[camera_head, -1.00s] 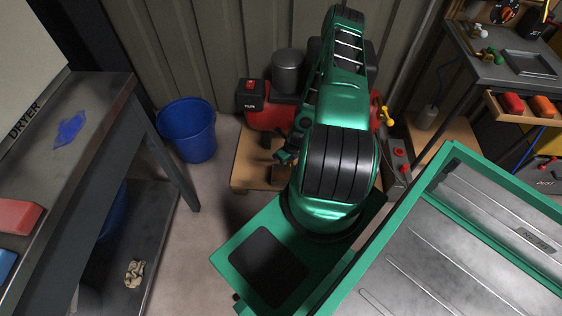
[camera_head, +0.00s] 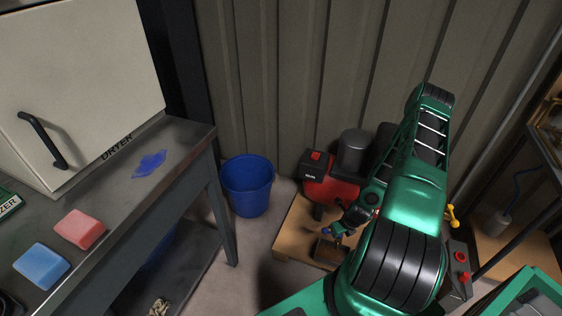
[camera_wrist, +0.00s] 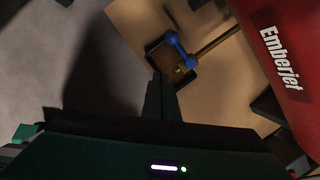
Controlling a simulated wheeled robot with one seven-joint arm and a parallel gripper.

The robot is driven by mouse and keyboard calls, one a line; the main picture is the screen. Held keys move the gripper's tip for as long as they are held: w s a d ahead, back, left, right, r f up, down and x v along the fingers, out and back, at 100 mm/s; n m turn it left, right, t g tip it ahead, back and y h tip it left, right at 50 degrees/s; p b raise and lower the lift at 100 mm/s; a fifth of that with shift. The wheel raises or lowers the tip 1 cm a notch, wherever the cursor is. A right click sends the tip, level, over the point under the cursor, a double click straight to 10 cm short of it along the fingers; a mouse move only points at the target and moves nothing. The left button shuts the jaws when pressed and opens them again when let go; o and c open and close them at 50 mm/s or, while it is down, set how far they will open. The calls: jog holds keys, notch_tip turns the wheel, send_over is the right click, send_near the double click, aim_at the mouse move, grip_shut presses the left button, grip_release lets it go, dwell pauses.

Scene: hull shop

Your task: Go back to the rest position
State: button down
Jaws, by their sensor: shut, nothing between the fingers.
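My arm (camera_head: 395,260), green with black bands, reaches out over the floor near the wooden board in the head view. My gripper (camera_wrist: 163,85) shows in the wrist view as dark fingers closed together, with nothing held. I cannot tell how far the fingertips are from the block. In the head view the gripper is small and dark against the things behind it.
A grey bench (camera_head: 120,190) holds a dryer (camera_head: 75,85), a red sponge (camera_head: 80,229) and a blue sponge (camera_head: 41,266).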

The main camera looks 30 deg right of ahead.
jog(key=shift+r, duration=0.1)
notch_tip(320, 180, up, 35)
jog(key=d+n+g+h, duration=0.1)
jog(key=d+n+g, duration=0.15)
jog(key=n, duration=1.45)
jog(key=s+a+r+n, duration=0.6)
jog(key=s+a+r, duration=0.2)
jog(key=r, duration=0.3)
jog(key=s+a+r+n+y, duration=0.1)
jog(key=s+a+r+n, duration=0.6)
jog(key=r, duration=0.4)
jog(key=shift+s+a+g, duration=0.45)
jog(key=shift+s+a, duration=0.05)
jog(key=shift+s, duration=0.7)
